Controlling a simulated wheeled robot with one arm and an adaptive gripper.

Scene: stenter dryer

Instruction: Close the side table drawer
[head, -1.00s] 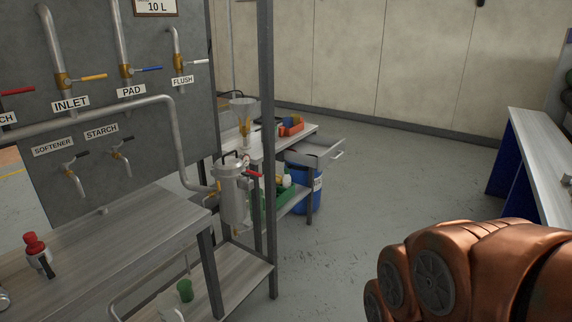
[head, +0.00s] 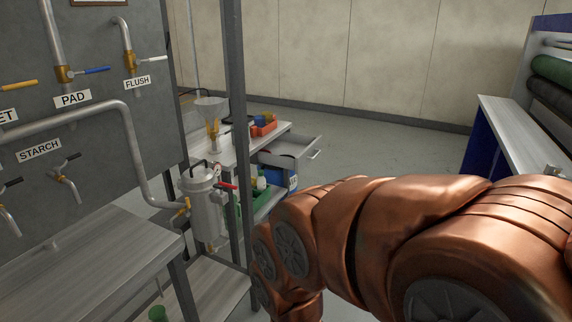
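The side table (head: 238,150) stands beyond the grey panel and its metal frame post. Its drawer (head: 291,149) is pulled out toward the right, with a pale front and a handle (head: 315,154) on its outer face. The drawer's inside shows from above; I cannot make out anything in it. My copper-coloured arm fills the lower right of the head view, and its links hide the floor in front of the drawer. My gripper is outside the picture.
A metal filter canister (head: 205,205) and post (head: 236,130) stand nearer. A workbench (head: 515,140) is at right. Floor beyond the drawer is clear.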

